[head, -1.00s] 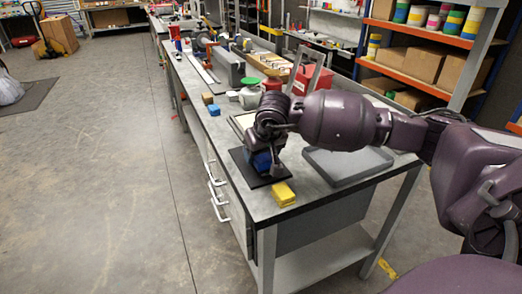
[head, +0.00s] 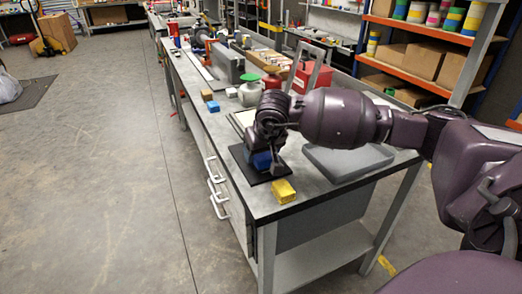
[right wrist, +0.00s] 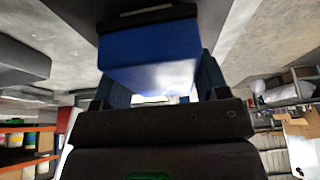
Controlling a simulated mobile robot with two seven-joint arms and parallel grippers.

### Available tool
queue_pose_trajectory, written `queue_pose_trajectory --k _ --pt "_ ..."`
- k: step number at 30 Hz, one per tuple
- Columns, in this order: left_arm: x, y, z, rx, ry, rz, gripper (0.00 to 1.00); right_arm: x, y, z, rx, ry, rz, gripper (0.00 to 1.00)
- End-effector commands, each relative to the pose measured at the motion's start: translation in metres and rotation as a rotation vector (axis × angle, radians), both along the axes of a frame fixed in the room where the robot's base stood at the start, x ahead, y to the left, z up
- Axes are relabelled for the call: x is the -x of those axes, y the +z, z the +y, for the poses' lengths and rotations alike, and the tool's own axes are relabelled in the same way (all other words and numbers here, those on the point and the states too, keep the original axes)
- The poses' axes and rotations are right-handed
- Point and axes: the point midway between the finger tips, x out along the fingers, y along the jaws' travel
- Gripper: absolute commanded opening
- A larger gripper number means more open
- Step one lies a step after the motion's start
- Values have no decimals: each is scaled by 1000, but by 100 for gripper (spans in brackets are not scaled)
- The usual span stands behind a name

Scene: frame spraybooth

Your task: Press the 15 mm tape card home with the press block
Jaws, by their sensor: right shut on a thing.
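My right gripper (head: 264,155) is shut on a blue block (head: 260,161), which looks like the press block, low over a black mat (head: 275,176) near the bench's front end. In the right wrist view the blue block (right wrist: 150,60) sits between the gripper's fingers (right wrist: 157,84), and its far end meets or nearly meets a dark strip (right wrist: 147,20) against the mat. I cannot tell whether they touch. I cannot make out the 15 mm tape card; the block and gripper may hide it. My left gripper is not in view.
A yellow block (head: 284,191) lies at the mat's near corner. Another blue block (head: 213,107), a tan block (head: 206,95), a green-topped pot (head: 249,92) and a red box (head: 305,77) stand farther back on the bench.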

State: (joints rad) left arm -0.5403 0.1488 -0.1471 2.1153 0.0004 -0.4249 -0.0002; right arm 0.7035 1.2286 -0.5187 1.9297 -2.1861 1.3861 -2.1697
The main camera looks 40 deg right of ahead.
Motion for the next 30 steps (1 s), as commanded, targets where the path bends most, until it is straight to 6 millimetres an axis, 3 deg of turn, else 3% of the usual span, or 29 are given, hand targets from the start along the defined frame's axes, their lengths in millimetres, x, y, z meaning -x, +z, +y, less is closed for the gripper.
queue_pose_trajectory --k 30 --pt "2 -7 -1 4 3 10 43 0 -9 0 0 0 3 49"
